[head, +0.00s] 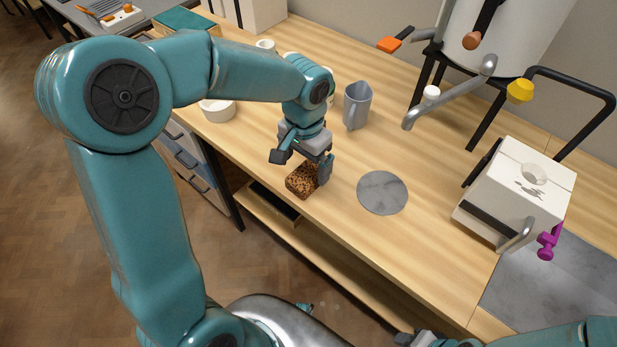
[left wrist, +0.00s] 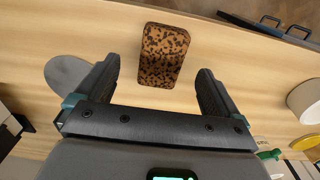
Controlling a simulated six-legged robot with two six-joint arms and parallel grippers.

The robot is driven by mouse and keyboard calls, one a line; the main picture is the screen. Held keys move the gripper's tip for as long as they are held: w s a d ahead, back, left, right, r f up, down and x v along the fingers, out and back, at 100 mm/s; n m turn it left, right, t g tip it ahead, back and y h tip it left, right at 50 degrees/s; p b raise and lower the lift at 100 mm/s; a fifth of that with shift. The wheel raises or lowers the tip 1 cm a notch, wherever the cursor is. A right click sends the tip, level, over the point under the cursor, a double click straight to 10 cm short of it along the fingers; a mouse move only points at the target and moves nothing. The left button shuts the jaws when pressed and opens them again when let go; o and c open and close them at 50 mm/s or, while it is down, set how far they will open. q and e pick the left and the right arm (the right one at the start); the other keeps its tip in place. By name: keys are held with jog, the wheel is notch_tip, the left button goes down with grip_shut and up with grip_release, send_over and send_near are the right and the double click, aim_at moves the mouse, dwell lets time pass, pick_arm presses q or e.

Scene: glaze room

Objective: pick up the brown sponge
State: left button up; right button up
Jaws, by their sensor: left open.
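The brown sponge (head: 301,182), speckled with dark spots, lies on the wooden worktop near its front edge. My left gripper (head: 302,169) is open and points down just above it. In the left wrist view, the sponge (left wrist: 163,55) shows between and slightly beyond the two spread fingers (left wrist: 158,68), with gaps on both sides.
A grey round disc (head: 382,193) lies right of the sponge. A grey-blue jug (head: 357,106) stands behind, and a white bowl (head: 218,111) is to the left. A white box-like device (head: 520,190) stands further right. The worktop around the sponge is clear.

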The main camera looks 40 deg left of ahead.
aim_at(307, 174)
pick_arm(q)
jog(key=f, duration=0.4)
jog(key=w+f, duration=0.1)
jog(key=f, duration=0.1)
jog(key=shift+a+f, duration=0.1)
jog(key=shift+f, duration=0.1)
jog(key=shift+r, duration=0.1)
jog(key=c, duration=1)
notch_tip(307, 174, up, 20)
jog(key=shift+p, duration=1.05)
